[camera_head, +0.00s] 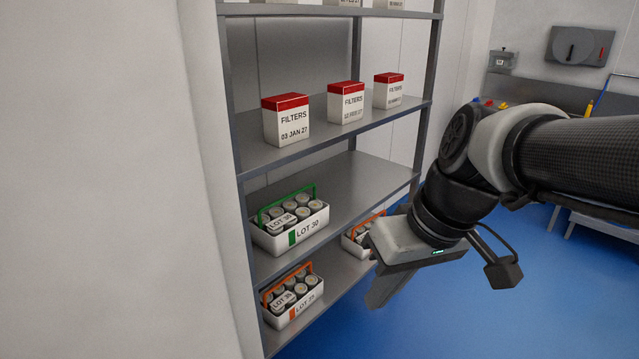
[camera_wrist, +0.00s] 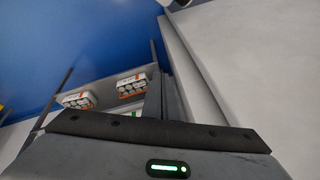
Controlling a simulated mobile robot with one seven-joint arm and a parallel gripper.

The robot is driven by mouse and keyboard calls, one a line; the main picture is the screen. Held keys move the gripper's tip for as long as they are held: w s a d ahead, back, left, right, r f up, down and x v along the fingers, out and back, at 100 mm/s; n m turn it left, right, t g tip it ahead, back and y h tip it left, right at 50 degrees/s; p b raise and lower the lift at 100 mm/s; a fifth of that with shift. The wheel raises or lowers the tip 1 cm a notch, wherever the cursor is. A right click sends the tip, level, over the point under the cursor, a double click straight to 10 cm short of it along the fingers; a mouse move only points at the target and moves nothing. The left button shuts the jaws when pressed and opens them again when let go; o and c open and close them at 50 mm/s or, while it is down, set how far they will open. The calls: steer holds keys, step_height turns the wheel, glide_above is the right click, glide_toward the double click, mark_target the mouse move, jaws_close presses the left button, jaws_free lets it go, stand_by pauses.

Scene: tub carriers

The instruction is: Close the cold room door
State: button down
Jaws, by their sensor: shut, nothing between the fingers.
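A large plain pale panel (camera_head: 95,180) fills the left of the head view, its right edge running down beside a shelf rack. A pale flat surface with a long edge (camera_wrist: 245,60) also fills the right of the wrist view. I cannot tell whether either is the cold room door or a wall; no handle shows. My gripper (camera_head: 380,290) is shut and empty, pointing down in front of the rack's right side. It is well apart from the pale panel in the head view.
The grey metal rack (camera_head: 300,150) holds several red-topped filter boxes (camera_head: 286,120). Lower down are a green-handled tub carrier (camera_head: 291,237), an orange-handled one (camera_head: 293,312), and another orange-handled one (camera_head: 352,244) partly behind my gripper. Blue floor (camera_head: 560,300) is open at right.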

steer(key=w+a+f+n+g+y+b, duration=0.2)
steer(key=w+a+f+n, duration=0.15)
steer(key=a, duration=0.25)
steer(key=w+a+f+n+g+y+b, duration=0.2)
steer(key=w+a+f+n, duration=0.1)
steer(key=a+f, duration=0.15)
steer(key=s+a+f, duration=0.5)
steer(key=a+f, duration=0.2)
steer(key=a, duration=0.2)
steer(key=shift+a+f, duration=0.2)
